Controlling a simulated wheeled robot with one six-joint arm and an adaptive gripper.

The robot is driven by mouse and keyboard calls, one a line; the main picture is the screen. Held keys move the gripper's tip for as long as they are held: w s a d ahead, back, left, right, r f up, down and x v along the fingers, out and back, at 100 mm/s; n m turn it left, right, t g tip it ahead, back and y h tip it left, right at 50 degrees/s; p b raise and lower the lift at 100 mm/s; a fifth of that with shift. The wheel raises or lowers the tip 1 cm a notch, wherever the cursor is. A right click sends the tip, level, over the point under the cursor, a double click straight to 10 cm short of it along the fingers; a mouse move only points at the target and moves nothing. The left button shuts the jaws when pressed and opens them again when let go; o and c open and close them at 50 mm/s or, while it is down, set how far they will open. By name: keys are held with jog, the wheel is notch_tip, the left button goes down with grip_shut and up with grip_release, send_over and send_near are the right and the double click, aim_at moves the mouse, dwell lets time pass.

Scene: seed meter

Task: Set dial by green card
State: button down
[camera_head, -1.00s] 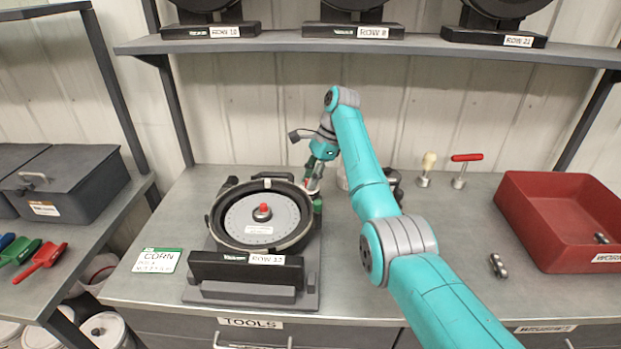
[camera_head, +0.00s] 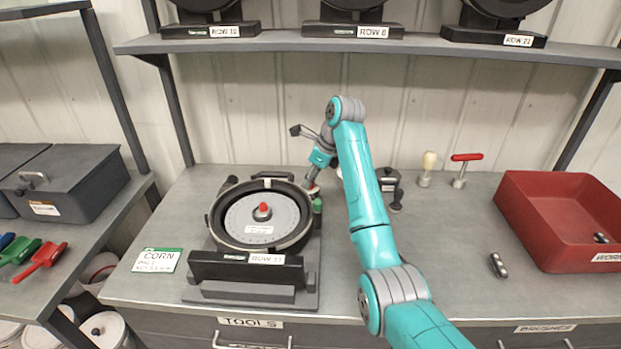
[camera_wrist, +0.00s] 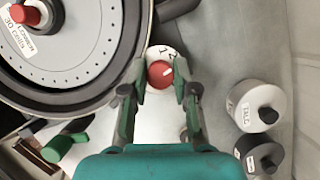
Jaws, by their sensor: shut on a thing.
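A red dial knob (camera_wrist: 160,74) with a white mark sits on a white scale (camera_wrist: 160,53) in the wrist view. The few printed marks beside it are hard to read. My gripper (camera_wrist: 161,72) has its fingertips on both sides of the knob and is shut on it. In the head view my gripper (camera_head: 312,187) is at the right rim of the seed meter (camera_head: 222,235) and hides the dial. The green-headed CORN card (camera_head: 158,260) lies flat on the bench left of the meter. Its small lines are too blurred to read.
A TALC jar (camera_wrist: 256,106) and a dark jar (camera_wrist: 259,156) stand right of my gripper in the wrist view. A red bin (camera_head: 520,225) and small metal part (camera_head: 498,265) are at the right. A shelf (camera_head: 270,42) with other meters is above.

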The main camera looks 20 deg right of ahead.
jog(key=m, duration=0.2)
jog(key=m+t+h, duration=0.1)
jog(key=m, duration=0.2)
jog(key=shift+s+a+h, duration=0.1)
jog(key=shift+h, duration=0.2)
jog(key=shift+m, duration=0.4)
jog(key=c, duration=0.9)
grip_release()
